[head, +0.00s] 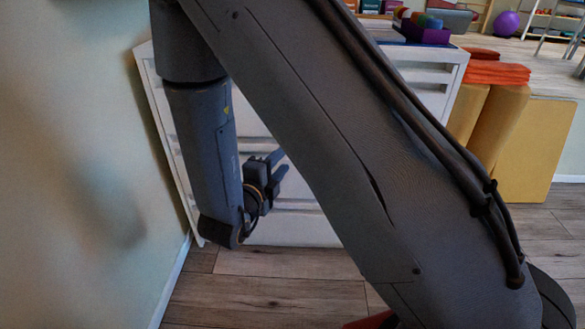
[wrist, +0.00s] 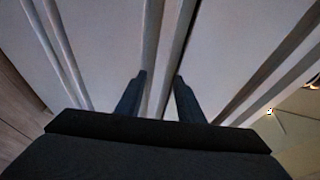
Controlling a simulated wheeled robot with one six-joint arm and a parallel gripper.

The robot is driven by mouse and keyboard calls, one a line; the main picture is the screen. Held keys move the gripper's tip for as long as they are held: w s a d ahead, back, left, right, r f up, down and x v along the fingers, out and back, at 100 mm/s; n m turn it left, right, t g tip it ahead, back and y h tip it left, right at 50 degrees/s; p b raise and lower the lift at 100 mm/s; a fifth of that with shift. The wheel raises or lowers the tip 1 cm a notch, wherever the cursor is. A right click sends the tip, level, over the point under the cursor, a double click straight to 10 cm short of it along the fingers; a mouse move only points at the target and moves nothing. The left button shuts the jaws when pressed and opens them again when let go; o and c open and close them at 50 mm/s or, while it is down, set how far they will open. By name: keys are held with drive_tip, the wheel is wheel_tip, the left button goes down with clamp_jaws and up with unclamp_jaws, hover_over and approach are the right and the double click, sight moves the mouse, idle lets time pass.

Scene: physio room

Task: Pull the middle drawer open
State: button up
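A white drawer cabinet (head: 290,232) stands against the wall, and my arm hides much of its front. My gripper (head: 281,162) is in front of the drawer fronts, with its two fingers apart. In the wrist view my gripper (wrist: 159,76) points at the cabinet front. A pale drawer edge (wrist: 153,45) with a dark gap beside it runs between the fingertips. The fingers look open around this edge, not closed on it. I cannot tell for sure whether they touch it, or which drawer it belongs to. No drawer clearly stands out.
The wall (head: 70,150) is close on the left. Colourful rolled items (head: 425,22) lie on the cabinet top. Yellow blocks (head: 535,150) and a stack of orange mats (head: 495,72) stand to the right. Wooden floor (head: 270,285) shows in front of the cabinet.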

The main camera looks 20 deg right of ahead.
drive_tip(key=w+d+f+m+h+b, duration=0.1)
drive_tip(key=w+d+b, duration=0.3)
drive_tip(key=w+d, duration=0.1)
drive_tip(key=shift+t+h, duration=0.3)
drive_tip(key=shift+f, duration=0.1)
clamp_jaws()
